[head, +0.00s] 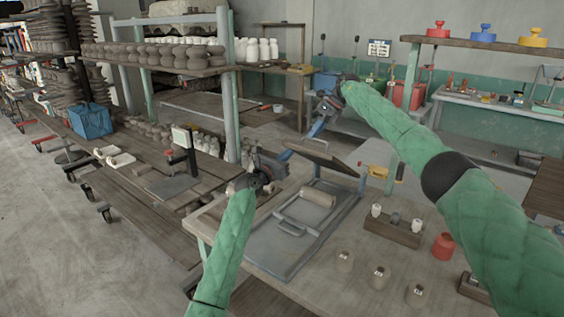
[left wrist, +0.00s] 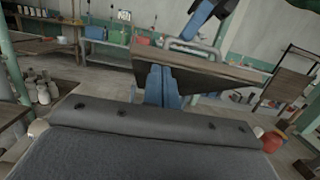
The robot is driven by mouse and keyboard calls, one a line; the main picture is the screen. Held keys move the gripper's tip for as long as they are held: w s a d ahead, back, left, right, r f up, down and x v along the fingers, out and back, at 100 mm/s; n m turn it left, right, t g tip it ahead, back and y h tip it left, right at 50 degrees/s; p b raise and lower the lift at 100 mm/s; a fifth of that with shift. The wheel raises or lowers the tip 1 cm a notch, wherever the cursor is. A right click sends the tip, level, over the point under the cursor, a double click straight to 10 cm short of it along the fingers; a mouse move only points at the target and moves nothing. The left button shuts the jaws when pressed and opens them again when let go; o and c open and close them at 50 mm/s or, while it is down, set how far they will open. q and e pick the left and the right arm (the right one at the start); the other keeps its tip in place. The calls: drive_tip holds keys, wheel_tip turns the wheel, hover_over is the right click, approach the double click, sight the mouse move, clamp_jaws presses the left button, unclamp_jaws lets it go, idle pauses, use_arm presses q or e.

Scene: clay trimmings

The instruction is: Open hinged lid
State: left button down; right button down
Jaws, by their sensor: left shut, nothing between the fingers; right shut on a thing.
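A flat wooden panel (head: 322,156), which looks like the hinged lid, stands tilted up at the back of the grey frame (head: 262,240) on the workbench. My left gripper (head: 287,155) is shut and empty beside the lid's left end. In the left wrist view its blue fingers (left wrist: 164,86) are together close to the lid; contact is unclear.
A clay-coloured roll (head: 318,197) lies in the grey frame, near a grey front handle (head: 291,229). A wooden holder (head: 394,232) with small cups, a red jar (head: 443,246) and several small pots stand to the right. A shelf rack stands left.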

idle(0.3)
use_arm(q)
drive_tip(key=shift+w+d+r, duration=0.25)
drive_tip(key=shift+w+r, duration=0.1)
drive_tip(key=shift+r, duration=0.35)
drive_tip(key=shift+w+d+r, duration=0.2)
drive_tip(key=shift+d+r, duration=0.05)
drive_tip(key=shift+r, duration=0.05)
